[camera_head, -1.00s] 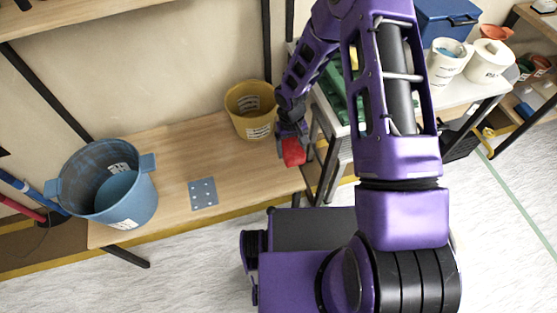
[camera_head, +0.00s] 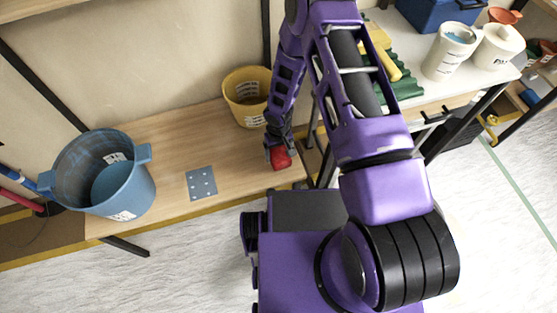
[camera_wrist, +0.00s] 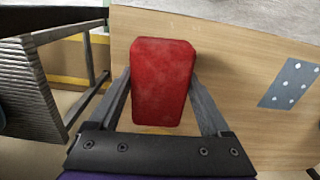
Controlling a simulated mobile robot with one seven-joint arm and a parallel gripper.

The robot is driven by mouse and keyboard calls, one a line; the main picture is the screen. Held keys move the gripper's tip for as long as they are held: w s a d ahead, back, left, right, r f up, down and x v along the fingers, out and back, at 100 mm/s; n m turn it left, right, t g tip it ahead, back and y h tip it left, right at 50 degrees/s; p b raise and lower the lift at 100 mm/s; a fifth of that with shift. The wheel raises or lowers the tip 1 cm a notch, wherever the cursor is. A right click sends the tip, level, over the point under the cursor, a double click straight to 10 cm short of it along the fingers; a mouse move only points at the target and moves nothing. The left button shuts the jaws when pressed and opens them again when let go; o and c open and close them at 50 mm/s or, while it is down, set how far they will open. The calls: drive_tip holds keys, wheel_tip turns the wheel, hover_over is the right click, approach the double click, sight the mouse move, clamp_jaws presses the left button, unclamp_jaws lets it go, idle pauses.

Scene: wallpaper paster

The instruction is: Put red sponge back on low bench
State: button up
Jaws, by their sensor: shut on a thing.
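The red sponge (camera_head: 280,158) is between the fingers of my gripper (camera_head: 277,151) at the right end of the low bench (camera_head: 232,151). In the wrist view the red sponge (camera_wrist: 162,80) fills the space between the two fingers of my gripper (camera_wrist: 160,98), which is shut on it. The wooden top of the low bench (camera_wrist: 235,105) lies beneath and to the right of the sponge. I cannot tell whether the sponge touches the bench top.
A yellow bucket (camera_head: 247,96) stands on the bench behind my gripper. A blue bucket (camera_head: 105,175) stands at the bench's left end. A grey plate with holes (camera_head: 201,183) lies between. A white-topped table (camera_head: 440,95) with pots stands to the right.

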sight(277, 152)
drive_tip(key=shift+f+b, duration=0.4)
drive_tip(key=shift+f, duration=1.9)
drive_tip(key=shift+f, duration=0.1)
drive_tip(key=shift+f+b, duration=0.35)
drive_tip(key=shift+b, duration=0.2)
drive_tip(key=o, duration=1.2)
drive_tip(key=shift+r, duration=0.1)
drive_tip(key=shift+r, duration=0.1)
drive_tip(key=shift+w+r+p, duration=0.1)
drive_tip(key=shift+r+p, duration=0.4)
drive_tip(key=shift+p, duration=0.35)
drive_tip(key=r, duration=0.5)
drive_tip(key=r+p, duration=0.1)
drive_tip(key=r, duration=1)
drive_tip(key=shift+a+r+p, duration=0.25)
drive_tip(key=shift+r+p, duration=0.05)
drive_tip(key=shift+p, duration=0.1)
